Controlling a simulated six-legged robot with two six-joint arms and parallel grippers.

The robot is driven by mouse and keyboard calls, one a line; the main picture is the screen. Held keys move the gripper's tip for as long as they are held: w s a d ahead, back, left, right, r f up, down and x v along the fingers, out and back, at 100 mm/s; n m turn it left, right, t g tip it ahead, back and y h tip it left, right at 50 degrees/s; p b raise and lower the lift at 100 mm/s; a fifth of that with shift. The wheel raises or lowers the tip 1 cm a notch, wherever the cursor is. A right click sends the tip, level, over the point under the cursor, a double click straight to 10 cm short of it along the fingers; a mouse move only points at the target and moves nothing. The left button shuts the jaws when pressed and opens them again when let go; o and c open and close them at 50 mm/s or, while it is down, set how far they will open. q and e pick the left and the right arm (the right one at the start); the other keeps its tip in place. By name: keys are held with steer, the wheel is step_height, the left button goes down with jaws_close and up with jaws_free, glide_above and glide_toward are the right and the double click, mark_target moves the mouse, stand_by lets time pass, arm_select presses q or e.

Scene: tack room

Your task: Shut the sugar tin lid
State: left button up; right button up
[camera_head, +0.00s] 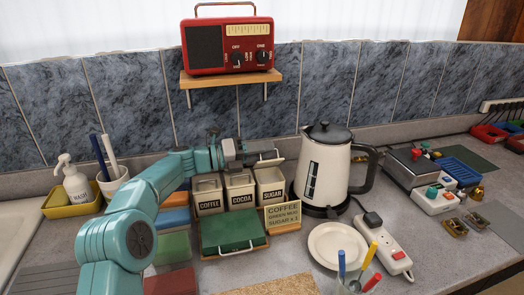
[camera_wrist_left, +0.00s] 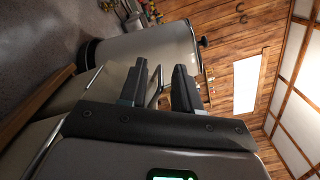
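The cream sugar tin (camera_head: 270,187) stands at the right end of a row of three, beside the cocoa tin (camera_head: 240,192) and the coffee tin (camera_head: 208,198). My left gripper (camera_head: 264,152) is just above and behind the sugar tin's top. It partly hides the lid area, so I cannot tell the lid's angle there. In the left wrist view the two dark fingers (camera_wrist_left: 158,88) are apart, with a thin metal wire loop (camera_wrist_left: 154,92) showing between them. I cannot tell whether they touch it. My right gripper is not in view.
The cream kettle (camera_head: 323,170) stands close to the right of the sugar tin. A recipe card (camera_head: 283,216) and green box (camera_head: 234,232) stand in front of the tins. A shelf (camera_head: 230,78) with a red radio (camera_head: 231,46) is above. A plate (camera_head: 338,245) lies at front right.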

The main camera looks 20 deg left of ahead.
arm_select(q)
steer(key=v, duration=1.6)
steer(key=shift+s+a+b, duration=0.1)
steer(key=shift+s+b, duration=0.05)
steer(key=shift+b, duration=0.25)
